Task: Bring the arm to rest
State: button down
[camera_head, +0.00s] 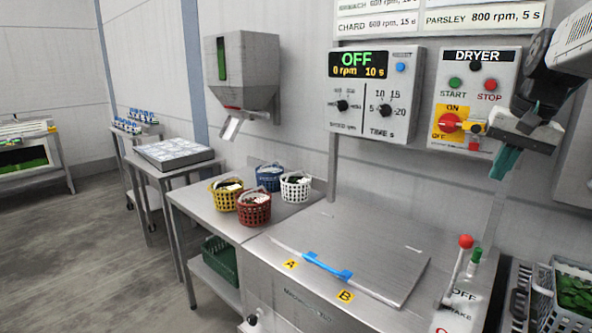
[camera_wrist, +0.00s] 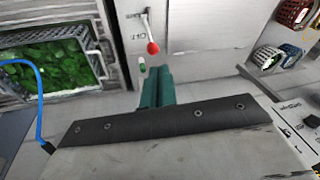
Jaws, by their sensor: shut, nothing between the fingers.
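My gripper (camera_head: 504,163) hangs at the upper right of the head view, in front of the wall beside the dryer panel (camera_head: 474,98). Its teal fingers point down and are together, with nothing between them. They also show in the middle of the wrist view (camera_wrist: 157,88), above the bench and apart from everything. My dark arm comes in from the upper right corner and covers part of the wall behind it.
Below stand a red-knobbed lever (camera_head: 465,242), a closed lid with a blue handle (camera_head: 328,266) and a crate of greens (camera_head: 543,283). Several small baskets (camera_head: 254,208) stand left of the lid. A dispenser (camera_head: 243,70) hangs on the wall. The display (camera_head: 358,64) reads OFF.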

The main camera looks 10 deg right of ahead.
jog(key=s+a+f+n, duration=0.2)
jog(key=s+a+f, duration=0.2)
jog(key=s+a, duration=0.2)
jog(key=s+a+f+n+g, duration=0.1)
jog(key=s+a+f+n, duration=0.2)
jog(key=s+a, duration=0.3)
jog(key=s+a+f+n, duration=0.3)
jog(key=s+a+f, duration=0.2)
jog(key=a, duration=0.5)
jog(key=shift+s+a+f+g, duration=0.3)
jog(key=shift+s+a+f, duration=0.05)
jog(key=shift+s, duration=0.35)
